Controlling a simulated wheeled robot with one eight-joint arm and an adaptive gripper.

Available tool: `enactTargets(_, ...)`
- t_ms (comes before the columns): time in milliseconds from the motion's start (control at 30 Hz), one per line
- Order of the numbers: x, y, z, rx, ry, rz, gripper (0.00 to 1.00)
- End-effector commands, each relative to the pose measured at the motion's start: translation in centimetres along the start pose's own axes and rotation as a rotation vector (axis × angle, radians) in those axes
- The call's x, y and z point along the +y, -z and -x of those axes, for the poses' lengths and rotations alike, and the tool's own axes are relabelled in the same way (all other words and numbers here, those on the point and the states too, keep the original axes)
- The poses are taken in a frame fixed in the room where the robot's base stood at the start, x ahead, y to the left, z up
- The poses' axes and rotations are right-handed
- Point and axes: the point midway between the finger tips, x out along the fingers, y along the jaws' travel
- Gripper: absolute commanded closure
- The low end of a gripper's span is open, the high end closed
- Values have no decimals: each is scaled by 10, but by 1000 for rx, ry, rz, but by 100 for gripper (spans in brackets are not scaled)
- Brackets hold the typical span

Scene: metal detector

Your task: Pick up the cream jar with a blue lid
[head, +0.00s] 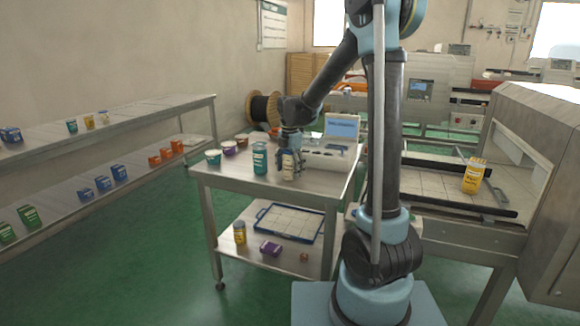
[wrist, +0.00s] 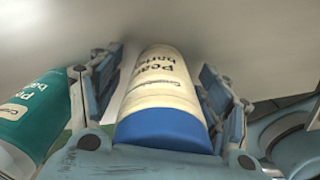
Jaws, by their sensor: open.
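The cream jar with a blue lid (wrist: 165,95) lies between the two fingers of my gripper (wrist: 160,72) in the wrist view, its lid towards the camera. The fingers are open, one on each side of it; whether either touches it is hard to tell. In the head view, the jar (head: 288,168) stands upright on the metal table (head: 225,179), with my gripper (head: 290,150) around its upper part from above. Its lid is mostly hidden there by the fingers.
A teal jar (head: 260,158) stands just left of the cream jar, close to the left finger. Small tubs (head: 213,157) sit at the table's left, and a white case (head: 325,157) stands behind. A blue-rimmed tray (head: 290,222) lies on the lower shelf.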

Motion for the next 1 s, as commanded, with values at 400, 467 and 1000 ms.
enactTargets(400, 0, 1, 0, 0, 0, 1, 86)
enactTargets(467, 1, 1, 0, 0, 0, 1, 86)
enactTargets(1000, 0, 1, 47, 0, 0, 2, 86)
